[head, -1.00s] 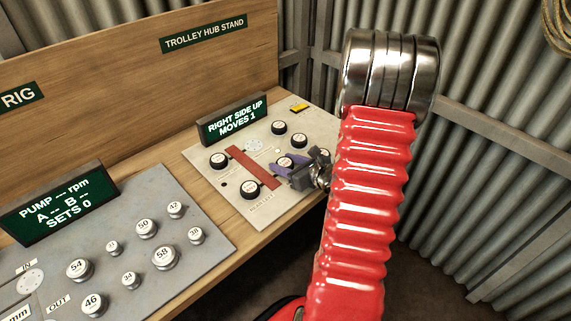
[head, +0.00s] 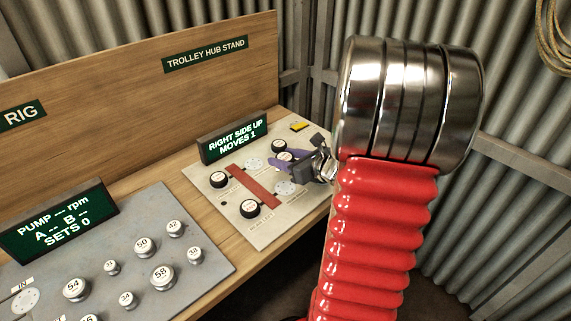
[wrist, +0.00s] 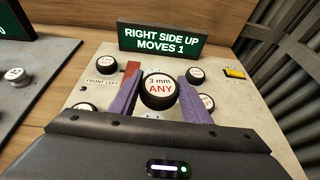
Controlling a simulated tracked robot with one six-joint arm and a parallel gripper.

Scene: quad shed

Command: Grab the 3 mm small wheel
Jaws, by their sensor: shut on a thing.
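The 3 mm small wheel (wrist: 158,88) is black with a white top marked "3 mm ANY". It sits between the purple fingers of my gripper (wrist: 159,98), which is shut on it, with its label facing up. In the head view the wheel (head: 284,156) is partly hidden by my gripper (head: 287,163). It is held above the light panel, and a bare round pad (head: 285,188) shows below it.
Other black wheels stand on the panel (head: 262,231): one at the back (head: 278,146), one at the left (head: 219,179) and one in front (head: 249,208). A red strip (head: 253,186) lies between them. The sign (head: 235,139) reads "RIGHT SIDE UP MOVES 1".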

